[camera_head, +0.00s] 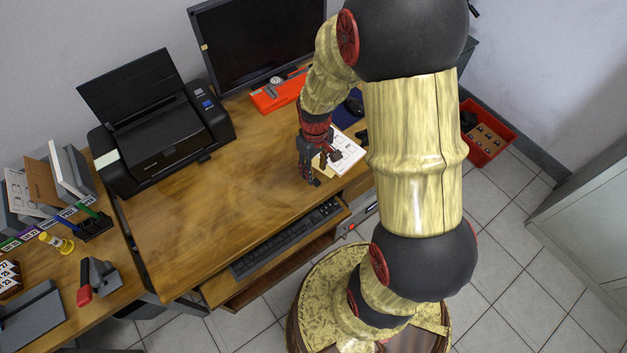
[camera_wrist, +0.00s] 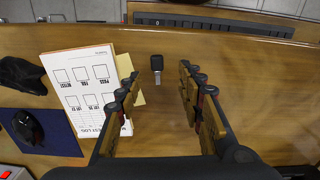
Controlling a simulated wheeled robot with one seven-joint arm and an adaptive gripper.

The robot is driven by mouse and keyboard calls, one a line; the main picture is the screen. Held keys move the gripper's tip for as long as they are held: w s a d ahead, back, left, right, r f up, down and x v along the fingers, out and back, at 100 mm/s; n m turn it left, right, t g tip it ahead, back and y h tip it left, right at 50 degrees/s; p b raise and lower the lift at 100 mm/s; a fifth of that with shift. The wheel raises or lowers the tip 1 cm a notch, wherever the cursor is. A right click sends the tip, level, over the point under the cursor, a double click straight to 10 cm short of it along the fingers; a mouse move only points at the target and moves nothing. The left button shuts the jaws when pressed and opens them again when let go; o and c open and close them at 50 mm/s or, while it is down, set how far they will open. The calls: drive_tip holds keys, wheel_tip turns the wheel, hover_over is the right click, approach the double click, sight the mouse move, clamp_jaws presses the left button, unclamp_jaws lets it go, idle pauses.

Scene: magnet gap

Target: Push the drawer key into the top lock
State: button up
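The drawer key (camera_wrist: 157,68) has a black head and a short grey shaft. It lies on the wooden desk (camera_wrist: 160,130) in the wrist view, between the lines of my two fingers, with its head toward the desk's front edge. My gripper (camera_wrist: 158,82) is open and empty, with a finger on each side of the key and clear of it. In the head view my gripper (camera_head: 321,172) points down low over the desk (camera_head: 215,215), and I cannot make out the key there. The top lock cannot be made out; part of a drawer front (camera_head: 366,206) shows beside my arm.
A paper pad (camera_wrist: 85,85) lies left of the key in the wrist view, near a mouse (camera_wrist: 27,127). A keyboard (camera_head: 285,240) sits on a tray below the desk's front edge. A printer (camera_head: 160,135) and monitor (camera_head: 255,45) stand behind. The desk's middle is clear.

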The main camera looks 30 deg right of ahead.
sight(318, 183)
drive_tip(key=f+b, duration=0.1)
drive_tip(key=f, duration=0.3)
drive_tip(key=s+f+b, duration=0.1)
drive_tip(key=f, duration=0.1)
drive_tip(key=shift+d+f+b, duration=0.1)
drive_tip(key=shift+d+b, duration=0.2)
drive_tip(key=shift+b, duration=0.05)
drive_tip(key=shift+c, duration=1)
drive_tip(key=c, duration=0.7)
